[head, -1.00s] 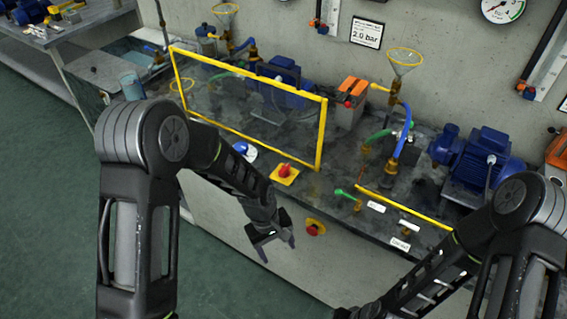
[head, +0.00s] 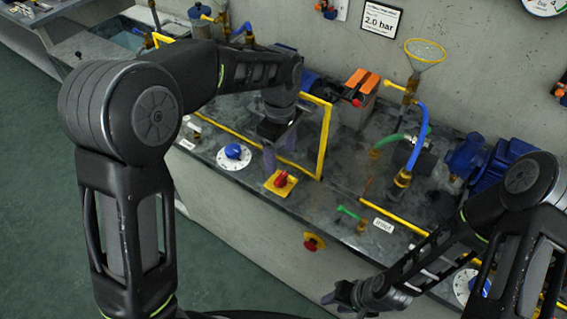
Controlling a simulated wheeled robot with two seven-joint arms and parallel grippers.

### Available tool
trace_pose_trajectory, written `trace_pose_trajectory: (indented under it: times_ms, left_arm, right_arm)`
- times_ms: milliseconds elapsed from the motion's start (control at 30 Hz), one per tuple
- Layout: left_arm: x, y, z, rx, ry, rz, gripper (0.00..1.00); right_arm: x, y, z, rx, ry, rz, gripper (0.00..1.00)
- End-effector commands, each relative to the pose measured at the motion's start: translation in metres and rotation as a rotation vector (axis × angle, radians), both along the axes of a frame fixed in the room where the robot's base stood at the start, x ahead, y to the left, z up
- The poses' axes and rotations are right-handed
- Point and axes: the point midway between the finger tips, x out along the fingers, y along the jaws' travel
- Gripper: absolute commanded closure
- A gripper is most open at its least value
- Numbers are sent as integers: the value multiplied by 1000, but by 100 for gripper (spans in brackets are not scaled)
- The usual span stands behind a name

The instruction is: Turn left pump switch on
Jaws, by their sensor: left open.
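A red rotary switch (head: 282,179) on a square yellow plate lies on the dark bench top near its front edge, in the head view. A blue knob (head: 233,151) on a round white dial sits to its left. My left gripper (head: 280,154) is open and empty, pointing down above the bench, just behind the red switch and apart from it. My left arm hides much of the left pump area. My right gripper (head: 343,297) is low in front of the bench, far from the switch; its fingers are too small to judge.
A yellow frame (head: 324,140) stands upright close to the right of my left gripper. A red and yellow button (head: 313,242) is on the bench's front face. A blue pump (head: 490,165), hoses and a funnel (head: 424,53) stand to the right.

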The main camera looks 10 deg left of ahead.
Motion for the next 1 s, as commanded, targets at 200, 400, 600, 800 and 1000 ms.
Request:
trace_pose_trajectory:
  times_ms: [200, 400, 600, 800, 1000]
  left_arm:
    - [0, 0, -1, -1, 0, -1, 35]
    - [0, 0, -13, 0, 2, -2, 35]
    - [-1, 0, -44, 1, 4, -1, 35]
    - [-1, 0, -71, 0, 2, -2, 35]
    - [0, -1, -79, -1, -1, -2, 35]
  right_arm:
    - [-1, 0, 0, 0, 1, 0, 64]
    - [0, 0, 2, -1, 1, -1, 64]
    - [-1, 0, 6, -2, 3, 0, 64]
    - [-1, -1, 8, -3, 3, -1, 64]
    - [-1, -1, 8, -2, 4, -1, 64]
